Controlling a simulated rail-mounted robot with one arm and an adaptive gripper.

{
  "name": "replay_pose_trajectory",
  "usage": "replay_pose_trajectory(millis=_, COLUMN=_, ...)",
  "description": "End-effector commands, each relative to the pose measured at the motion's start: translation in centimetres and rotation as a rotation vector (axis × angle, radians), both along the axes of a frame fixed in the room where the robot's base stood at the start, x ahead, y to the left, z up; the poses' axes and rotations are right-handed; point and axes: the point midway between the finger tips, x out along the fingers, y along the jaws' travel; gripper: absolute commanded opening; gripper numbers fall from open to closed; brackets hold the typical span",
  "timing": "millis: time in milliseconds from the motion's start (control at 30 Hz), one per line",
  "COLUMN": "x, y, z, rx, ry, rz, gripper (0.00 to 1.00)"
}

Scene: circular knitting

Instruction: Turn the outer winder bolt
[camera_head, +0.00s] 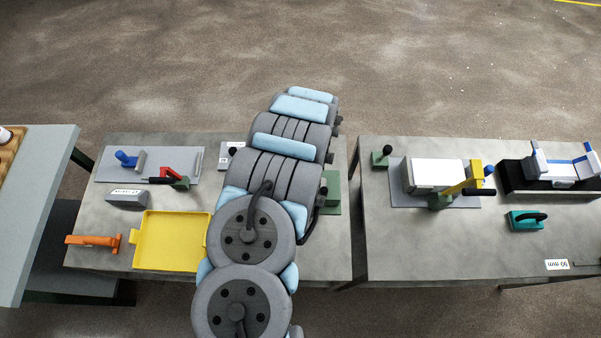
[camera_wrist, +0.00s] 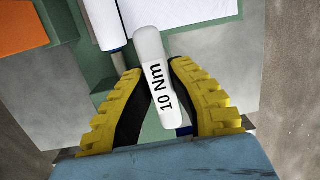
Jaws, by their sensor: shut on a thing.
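In the wrist view my gripper (camera_wrist: 153,72) has yellow-and-black fingers, closed in on a white handle (camera_wrist: 158,85) marked "10 Nm". The handle lies between the fingers, and its rounded end points up the picture. A short grey shaft (camera_wrist: 118,62) shows just left of the left fingertip, below a blue-edged white piece (camera_wrist: 110,25). I cannot tell whether the handle touches the shaft. The outer winder bolt cannot be made out for certain. In the head view my arm hides the gripper and handle.
In the wrist view, green parts (camera_wrist: 88,55) and an orange block (camera_wrist: 22,28) lie around the handle. In the head view, a yellow tray (camera_head: 172,240), an orange tool (camera_head: 93,241) and a grey plate (camera_head: 108,170) lie on the left table. A gap separates the right table (camera_head: 400,250).

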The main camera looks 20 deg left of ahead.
Motion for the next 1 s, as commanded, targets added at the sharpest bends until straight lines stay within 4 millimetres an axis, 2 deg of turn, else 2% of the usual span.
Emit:
replay_pose_trajectory(millis=700, x=0.1, y=0.0, z=3.1, rx=0.000, ry=-0.001, rz=0.000, gripper=0.00)
replay_pose_trajectory(millis=1000, x=0.1, y=0.0, z=3.4, rx=0.000, ry=-0.001, rz=0.000, gripper=0.00)
